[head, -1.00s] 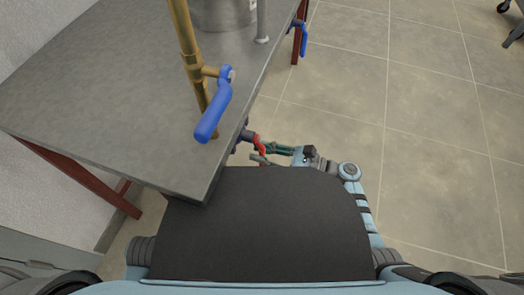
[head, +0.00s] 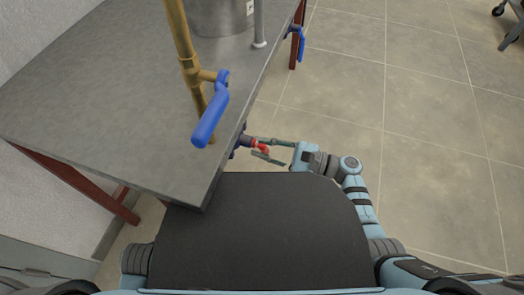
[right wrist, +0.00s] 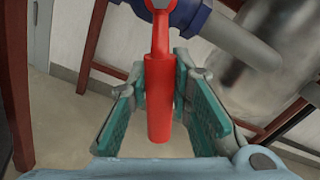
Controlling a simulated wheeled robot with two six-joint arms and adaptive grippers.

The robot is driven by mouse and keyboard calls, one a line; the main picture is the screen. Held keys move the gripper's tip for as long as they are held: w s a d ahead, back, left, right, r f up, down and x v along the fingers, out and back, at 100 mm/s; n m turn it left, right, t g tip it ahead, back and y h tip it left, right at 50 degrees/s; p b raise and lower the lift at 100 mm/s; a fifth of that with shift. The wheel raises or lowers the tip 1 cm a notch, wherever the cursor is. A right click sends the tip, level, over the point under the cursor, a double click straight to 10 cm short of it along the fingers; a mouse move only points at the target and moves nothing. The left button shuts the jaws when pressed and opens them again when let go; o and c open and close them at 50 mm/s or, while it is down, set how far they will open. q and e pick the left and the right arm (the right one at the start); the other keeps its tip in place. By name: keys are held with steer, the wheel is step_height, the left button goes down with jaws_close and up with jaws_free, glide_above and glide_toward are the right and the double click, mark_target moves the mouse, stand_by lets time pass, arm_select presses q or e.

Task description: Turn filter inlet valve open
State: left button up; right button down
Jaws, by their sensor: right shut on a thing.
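A valve with a red lever handle (head: 261,147) and a dark blue body (head: 239,141) sits just beyond the table's right edge. In the right wrist view the red handle (right wrist: 159,100) runs down the middle, with the blue body (right wrist: 190,12) above it. My right gripper (head: 270,150) reaches in from the right. Its green-padded fingers (right wrist: 160,76) lie on both sides of the handle and are shut on it. The table hides part of the valve in the head view. My left gripper is not in view.
A grey table (head: 100,110) fills the left. A brass pipe with a blue lever (head: 211,118) stands on it, near a metal vessel (head: 220,15). Another blue handle (head: 301,43) hangs by the far table leg.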

steer(key=shift+w+d+r+n, duration=0.25)
steer(key=shift+w+n, duration=0.2)
steer(key=shift+n, duration=0.45)
steer(key=c, duration=1.4)
jaws_free()
steer(key=v, duration=1.2)
